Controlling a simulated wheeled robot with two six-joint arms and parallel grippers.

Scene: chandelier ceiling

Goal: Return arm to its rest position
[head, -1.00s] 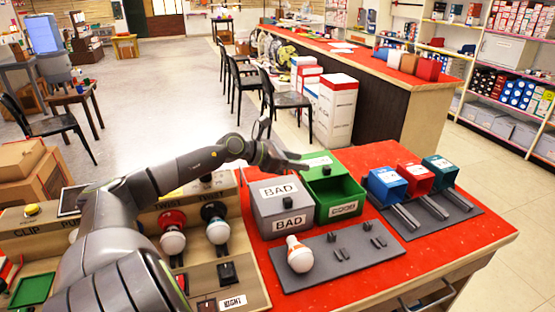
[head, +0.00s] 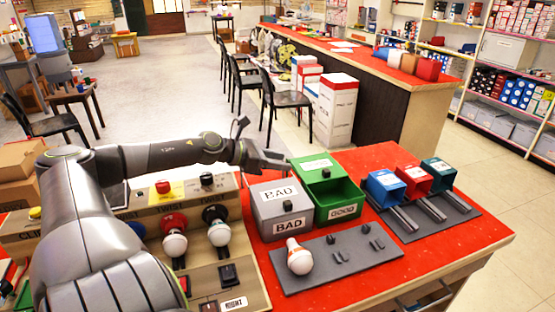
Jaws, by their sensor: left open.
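My left arm comes in from the left and reaches across above the back of the test panel. Its gripper (head: 262,146) is open and empty, above and behind the grey BAD box (head: 268,222). The green GOOD box (head: 345,193) stands just right of the BAD box. Two more bulbs hang at the panel, one in a red holder (head: 174,245) and one in a black holder (head: 219,233). My right gripper is not in view.
Blue (head: 386,187), red (head: 413,180) and teal (head: 438,173) bins stand on a grey rack to the right. The red tabletop (head: 475,238) is clear at the front right. A black chair (head: 286,106) stands behind the table.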

